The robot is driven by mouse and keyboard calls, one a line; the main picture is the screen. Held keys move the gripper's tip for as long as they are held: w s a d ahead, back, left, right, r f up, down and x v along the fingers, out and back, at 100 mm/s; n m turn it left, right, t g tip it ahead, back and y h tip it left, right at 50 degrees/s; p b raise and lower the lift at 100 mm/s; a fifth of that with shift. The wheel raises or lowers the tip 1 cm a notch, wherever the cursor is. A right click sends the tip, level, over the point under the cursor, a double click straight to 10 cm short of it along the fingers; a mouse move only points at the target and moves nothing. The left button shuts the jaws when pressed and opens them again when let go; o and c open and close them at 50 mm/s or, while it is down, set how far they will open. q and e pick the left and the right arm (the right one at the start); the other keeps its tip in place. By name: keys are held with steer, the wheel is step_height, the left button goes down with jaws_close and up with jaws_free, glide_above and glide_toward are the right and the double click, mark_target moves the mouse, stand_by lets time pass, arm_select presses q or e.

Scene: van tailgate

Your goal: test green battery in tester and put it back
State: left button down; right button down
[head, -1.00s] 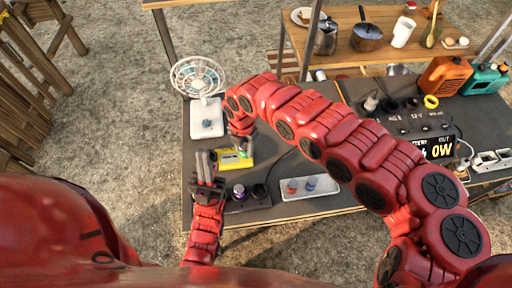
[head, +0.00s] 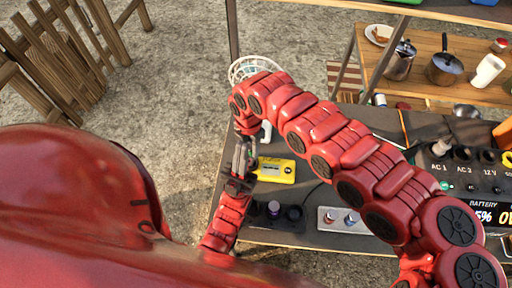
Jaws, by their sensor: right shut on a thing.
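The yellow tester (head: 276,171) lies on the dark table with its small display showing. No green battery can be made out now; the spot left of the tester is covered by my grippers. My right gripper (head: 243,138) reaches in from the right, left of the tester; its fingertips are mostly hidden behind my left gripper, as is what it holds. My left gripper (head: 239,157) points up beside the tester, fingers apart and empty as far as I see. A dark charger (head: 255,217) stands in front, with a purple-topped battery (head: 274,208) in its middle slot.
A pale tray (head: 324,224) with a red battery (head: 331,217) and a blue battery (head: 350,218) lies right of the charger. A power station (head: 466,180) stands at right. A white wire fan or basket (head: 244,68) is behind my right arm. My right arm crosses above the table.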

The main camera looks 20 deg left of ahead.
steer(key=shift+w+f, duration=0.1)
stand_by(0.3)
steer(key=shift+f+b, duration=0.3)
steer(key=f+b, duration=0.3)
steer(key=shift+s+d+f+b, duration=0.15)
steer(key=shift+s+f+b, duration=0.1)
steer(key=shift+b, duration=0.15)
